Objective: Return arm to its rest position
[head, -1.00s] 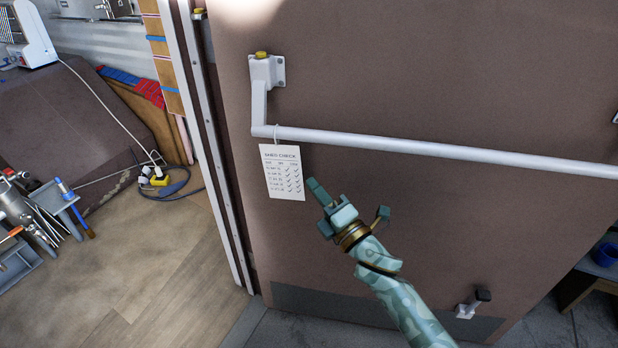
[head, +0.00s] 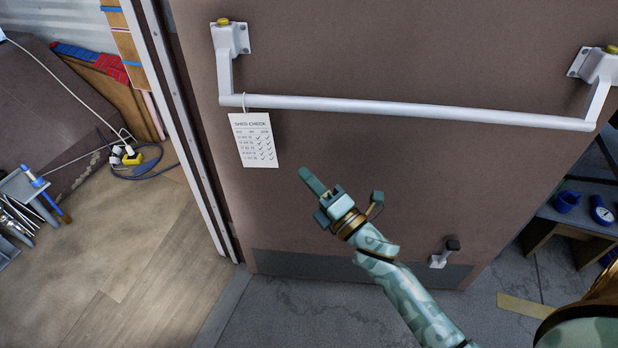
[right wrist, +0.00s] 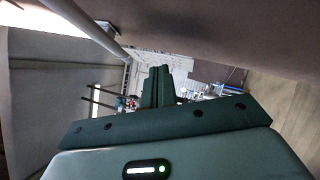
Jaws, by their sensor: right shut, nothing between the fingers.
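My right arm (head: 400,285), in a teal camouflage pattern, comes in from the lower right of the head view. Its gripper (head: 312,181) is shut and empty, held in front of the brown door (head: 420,180), below the white push bar (head: 400,108). A paper check card (head: 255,140) hangs from the bar's left end, up and left of the gripper and apart from it. In the right wrist view the shut fingers (right wrist: 158,85) show with nothing between them, and the bar (right wrist: 85,28) runs across the upper left. My left gripper is not in view.
The door stands open, with the frame post (head: 180,120) to its left. A small door-foot stop (head: 440,257) sits low on the door. A yellow plug and cable (head: 132,157) lie on the wooden floor. A bench with blue items (head: 567,201) stands at the right.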

